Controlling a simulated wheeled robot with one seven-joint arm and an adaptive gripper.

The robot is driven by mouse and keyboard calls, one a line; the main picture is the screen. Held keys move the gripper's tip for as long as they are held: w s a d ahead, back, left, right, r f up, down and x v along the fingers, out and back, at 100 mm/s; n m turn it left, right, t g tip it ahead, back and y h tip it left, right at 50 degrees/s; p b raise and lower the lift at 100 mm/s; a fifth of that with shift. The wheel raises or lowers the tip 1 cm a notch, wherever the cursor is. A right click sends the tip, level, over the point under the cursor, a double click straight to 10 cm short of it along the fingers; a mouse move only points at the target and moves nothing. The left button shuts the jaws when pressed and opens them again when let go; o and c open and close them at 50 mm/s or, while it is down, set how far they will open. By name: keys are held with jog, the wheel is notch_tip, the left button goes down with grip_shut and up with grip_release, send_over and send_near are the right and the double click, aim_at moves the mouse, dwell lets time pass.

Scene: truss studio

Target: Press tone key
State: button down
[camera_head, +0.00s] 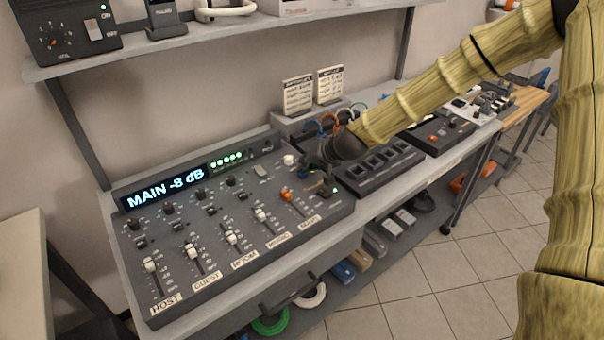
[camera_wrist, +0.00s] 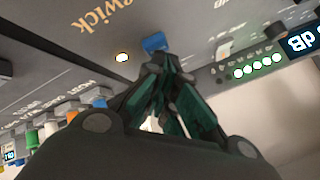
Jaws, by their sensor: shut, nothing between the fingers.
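The mixing desk (camera_head: 222,225) lies on the bench, with a lit display (camera_head: 165,190) reading "MAIN -8 dB". My gripper (camera_head: 318,166) is dark and shut, with nothing in it, over the desk's upper right part. In the wrist view its fingertips (camera_wrist: 155,64) come together right beside a blue key (camera_wrist: 154,43) on the grey panel. I cannot tell whether they touch it. A small white light (camera_wrist: 122,57) glows left of the key. The key's label is not readable, and in the head view my gripper hides that spot.
Labelled faders fill the desk's front, including one with an orange cap (camera_head: 286,195). A dark button unit (camera_head: 378,166) stands to the right. Two small sign cards (camera_head: 298,96) stand behind. A shelf (camera_head: 200,38) with equipment hangs above the bench.

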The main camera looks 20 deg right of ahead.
jog(key=shift+r+p, duration=2.1)
jog(key=shift+r, duration=0.95)
dwell(0.4)
